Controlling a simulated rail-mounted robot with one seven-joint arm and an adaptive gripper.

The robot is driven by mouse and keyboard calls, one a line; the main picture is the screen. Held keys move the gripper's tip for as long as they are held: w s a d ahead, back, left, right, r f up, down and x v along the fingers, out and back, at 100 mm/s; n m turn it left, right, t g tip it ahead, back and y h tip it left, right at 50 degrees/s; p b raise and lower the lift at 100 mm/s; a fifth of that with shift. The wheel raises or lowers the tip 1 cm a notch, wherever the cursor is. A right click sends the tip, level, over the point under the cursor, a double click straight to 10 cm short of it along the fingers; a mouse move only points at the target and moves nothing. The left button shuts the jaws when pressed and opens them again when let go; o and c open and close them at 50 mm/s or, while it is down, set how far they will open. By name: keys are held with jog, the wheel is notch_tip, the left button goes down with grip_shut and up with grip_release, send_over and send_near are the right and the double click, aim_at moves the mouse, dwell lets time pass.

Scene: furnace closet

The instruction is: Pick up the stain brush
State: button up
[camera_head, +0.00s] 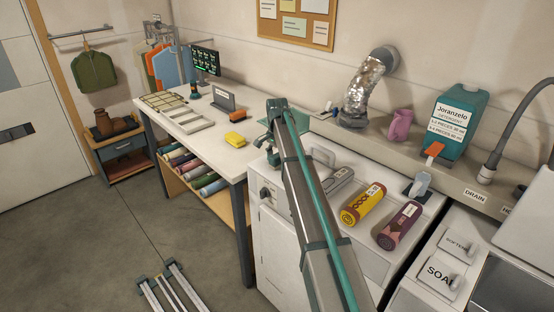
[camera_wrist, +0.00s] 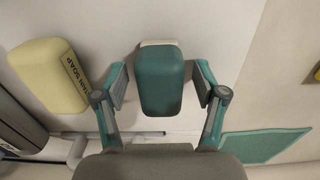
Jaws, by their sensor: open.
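The stain brush appears to be the teal block with a pale strip along its far edge (camera_wrist: 160,80) in the wrist view. It lies between the two fingers of my gripper (camera_wrist: 160,88). The fingers are open, one on each side, with a narrow gap visible at each side of the block. I cannot make out the brush there; my arm and gripper cover that area.
A teal mat (camera_wrist: 262,146) lies to the right. A yellow roll (camera_head: 362,205) and a purple roll (camera_head: 399,225) lie on the machine top. A teal detergent jug (camera_head: 458,120) stands behind.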

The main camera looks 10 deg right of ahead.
jog(key=c, duration=1.2)
jog(key=shift+c, duration=0.2)
jog(key=shift+r, duration=0.1)
jog(key=shift+r, duration=0.5)
jog(key=s+r+b, duration=0.5)
jog(key=s+r, duration=0.6)
jog(key=s, duration=0.3)
jog(key=shift+r, duration=0.4)
